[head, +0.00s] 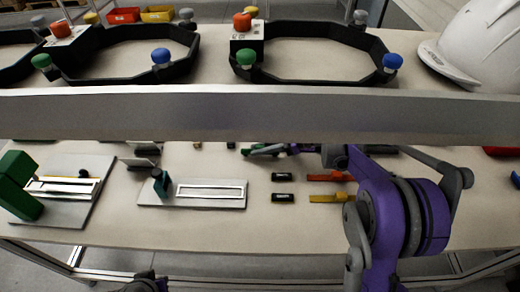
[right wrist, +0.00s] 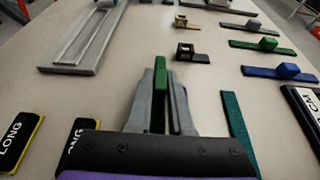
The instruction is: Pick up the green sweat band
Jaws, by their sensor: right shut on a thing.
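My right gripper (right wrist: 162,85) is shut on a narrow green piece (right wrist: 160,76), which looks like the green sweat band. The piece shows between the fingertips in the right wrist view, and the fingers hide part of it. In the head view the right gripper (head: 268,150) is over the lower table, just below the shelf edge, beside green parts. Whether the held piece touches the table is unclear.
Strips with blocks in grey (right wrist: 241,23), green (right wrist: 262,47) and blue (right wrist: 280,71) lie at the right. A teal strip (right wrist: 238,132) lies close beside my gripper. The upper shelf edge (head: 260,116) crosses above; a white helmet (head: 485,45) sits on it.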

